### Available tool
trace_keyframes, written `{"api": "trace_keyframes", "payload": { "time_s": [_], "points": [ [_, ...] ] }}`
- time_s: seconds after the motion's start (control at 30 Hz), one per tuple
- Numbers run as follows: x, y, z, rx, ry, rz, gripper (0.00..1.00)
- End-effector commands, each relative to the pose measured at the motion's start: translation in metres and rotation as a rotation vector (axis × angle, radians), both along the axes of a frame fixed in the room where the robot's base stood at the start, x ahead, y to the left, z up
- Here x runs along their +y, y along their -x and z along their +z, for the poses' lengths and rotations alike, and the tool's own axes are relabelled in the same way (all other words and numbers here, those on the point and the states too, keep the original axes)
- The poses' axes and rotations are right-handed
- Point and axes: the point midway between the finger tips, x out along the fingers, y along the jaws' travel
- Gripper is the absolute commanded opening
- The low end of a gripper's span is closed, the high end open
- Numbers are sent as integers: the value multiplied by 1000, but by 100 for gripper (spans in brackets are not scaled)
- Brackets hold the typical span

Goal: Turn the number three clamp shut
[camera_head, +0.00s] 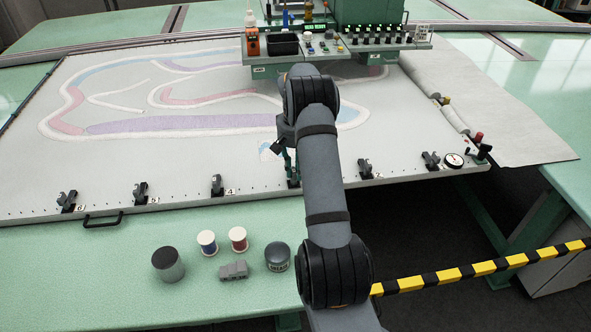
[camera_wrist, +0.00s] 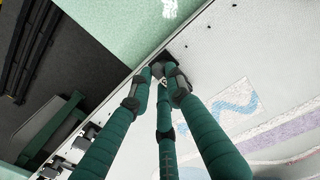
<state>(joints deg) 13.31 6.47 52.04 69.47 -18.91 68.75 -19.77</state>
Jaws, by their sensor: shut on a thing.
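The row of dark clamps runs along the front edge of the white tufting frame (camera_head: 190,160). The third clamp (camera_head: 293,183) sits between the clamp marked 4 (camera_head: 217,186) and the clamp marked 2 (camera_head: 365,170); its number is hidden. My gripper (camera_head: 291,168) points down at it, partly behind my arm. In the wrist view my green fingers (camera_wrist: 164,76) converge on a small dark part of this clamp (camera_wrist: 176,54) at the frame edge and are shut on it. The fingers hide most of the clamp, so its lever angle cannot be read.
Clamps 5 (camera_head: 140,192) and 6 (camera_head: 67,202) stand farther left, clamp 1 (camera_head: 431,161) at right. Spools (camera_head: 238,240), a dark jar (camera_head: 277,257) and a grey cup (camera_head: 168,264) stand on the front green table. A striped barrier (camera_head: 480,268) crosses the lower right.

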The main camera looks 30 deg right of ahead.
Motion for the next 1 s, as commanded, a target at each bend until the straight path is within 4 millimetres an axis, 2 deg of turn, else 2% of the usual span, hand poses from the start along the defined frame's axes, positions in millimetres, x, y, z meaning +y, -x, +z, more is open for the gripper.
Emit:
{"api": "trace_keyframes", "payload": {
  "time_s": [0.07,0.1,0.43,0.77,0.87,1.0],
  "points": [
    [0,-1,1,-4,0,-2,0],
    [0,-1,1,-4,0,-2,18],
    [0,-1,0,-2,0,0,36],
    [0,-1,4,-2,1,1,36],
    [-1,-2,16,-5,3,1,36],
    [-1,-2,43,-8,3,0,36]
  ]
}}
